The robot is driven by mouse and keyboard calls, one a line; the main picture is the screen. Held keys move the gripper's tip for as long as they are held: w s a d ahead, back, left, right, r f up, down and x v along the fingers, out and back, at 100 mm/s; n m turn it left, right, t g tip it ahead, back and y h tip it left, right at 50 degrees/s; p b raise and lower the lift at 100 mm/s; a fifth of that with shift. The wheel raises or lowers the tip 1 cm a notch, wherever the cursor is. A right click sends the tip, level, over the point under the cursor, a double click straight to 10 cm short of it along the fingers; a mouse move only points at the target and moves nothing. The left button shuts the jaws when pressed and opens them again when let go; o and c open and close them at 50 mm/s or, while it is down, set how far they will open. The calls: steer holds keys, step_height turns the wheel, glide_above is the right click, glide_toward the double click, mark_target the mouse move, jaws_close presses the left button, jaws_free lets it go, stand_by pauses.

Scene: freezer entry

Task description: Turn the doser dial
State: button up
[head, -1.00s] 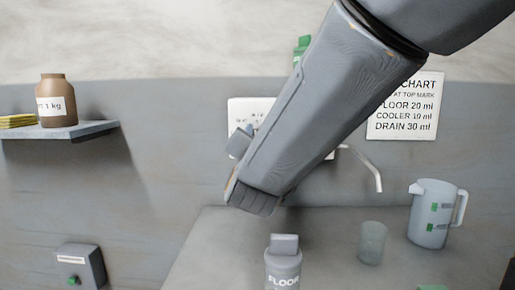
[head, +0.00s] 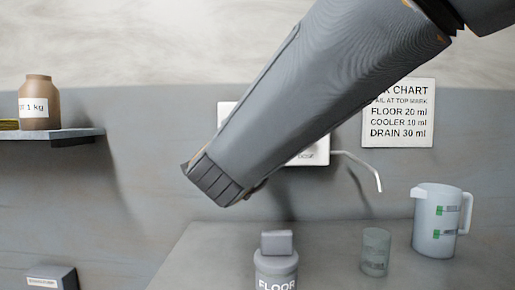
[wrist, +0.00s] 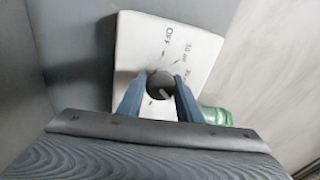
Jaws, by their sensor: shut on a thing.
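The doser is a white box (head: 318,153) on the back wall, mostly hidden behind my arm in the head view. In the wrist view its white face (wrist: 190,45) carries "OFF" and other printed marks, partly too blurred to read. The dark round dial (wrist: 160,82) with a pale pointer line sits between my gripper's blue fingers (wrist: 159,95). My gripper is shut on the dial, one finger on each side. The head view hides the gripper and the dial behind my arm.
A grey bottle marked FLOOR (head: 276,264), a clear cup (head: 375,252) and a jug (head: 434,222) stand on the counter (head: 215,250). A chart (head: 398,112) hangs at right; a thin spout (head: 360,164) leaves the doser. A shelf (head: 75,134) holds a brown jar (head: 38,105).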

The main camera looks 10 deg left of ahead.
steer(key=shift+m+b, duration=0.3)
steer(key=shift+m, duration=0.3)
steer(key=o, duration=1)
steer(key=shift+s+d+f, duration=0.1)
steer(key=shift+s+d, duration=0.05)
steer(key=shift+s, duration=1.15)
steer(key=shift+s+d+f, duration=0.15)
steer(key=shift+s+d, duration=0.05)
steer(key=shift+s, duration=1.05)
steer(key=shift+s+d+f, duration=0.1)
steer(key=shift+s+d, duration=0.05)
steer(key=shift+s, duration=1.15)
steer(key=shift+r, duration=0.1)
